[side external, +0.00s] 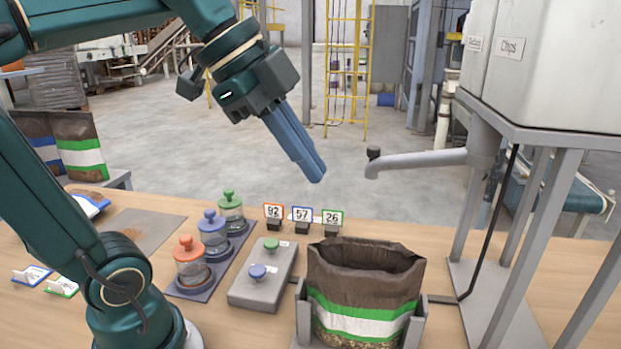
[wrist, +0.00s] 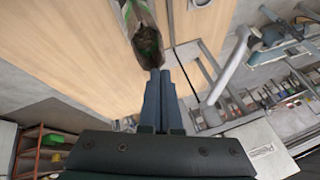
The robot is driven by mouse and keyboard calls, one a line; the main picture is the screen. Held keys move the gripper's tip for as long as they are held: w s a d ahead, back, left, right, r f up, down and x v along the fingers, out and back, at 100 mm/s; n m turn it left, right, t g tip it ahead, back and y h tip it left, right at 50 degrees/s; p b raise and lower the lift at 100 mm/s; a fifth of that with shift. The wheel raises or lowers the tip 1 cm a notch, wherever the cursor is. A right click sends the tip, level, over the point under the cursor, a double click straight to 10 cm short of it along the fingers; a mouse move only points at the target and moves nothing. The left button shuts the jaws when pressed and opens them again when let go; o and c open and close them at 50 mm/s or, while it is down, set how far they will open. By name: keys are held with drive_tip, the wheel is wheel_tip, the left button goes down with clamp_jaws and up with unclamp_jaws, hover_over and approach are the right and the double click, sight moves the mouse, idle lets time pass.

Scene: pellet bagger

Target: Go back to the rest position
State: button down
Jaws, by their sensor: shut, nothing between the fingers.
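My gripper (side external: 316,177) hangs in the air above the wooden bench, with its blue fingers together and empty. It points down and to the right, left of the grey spout (side external: 415,160) and above the number cards. In the wrist view, my gripper's fingers (wrist: 160,74) show side by side, with the bag (wrist: 146,35) beyond their tips. An open brown bag (side external: 365,275) with green and white bands stands upright in a grey holder (side external: 303,312) at the front of the bench.
A grey box with a green and a blue button (side external: 262,285) sits left of the bag. Number cards (side external: 302,215) stand behind the bag. The hopper's frame (side external: 520,225) rises at right. Air around my gripper is clear.

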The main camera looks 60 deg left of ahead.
drive_tip(key=s+f+n+y, duration=0.1)
drive_tip(key=s+f+n, duration=0.2)
drive_tip(key=f+n, duration=0.3)
drive_tip(key=s+a+f+n+y, duration=0.1)
drive_tip(key=s+f+n, duration=0.2)
drive_tip(key=f+n, duration=0.2)
drive_tip(key=shift+s+a+f+n+y, duration=0.15)
drive_tip(key=shift+s+f+n+y, duration=0.2)
drive_tip(key=shift+n, duration=0.45)
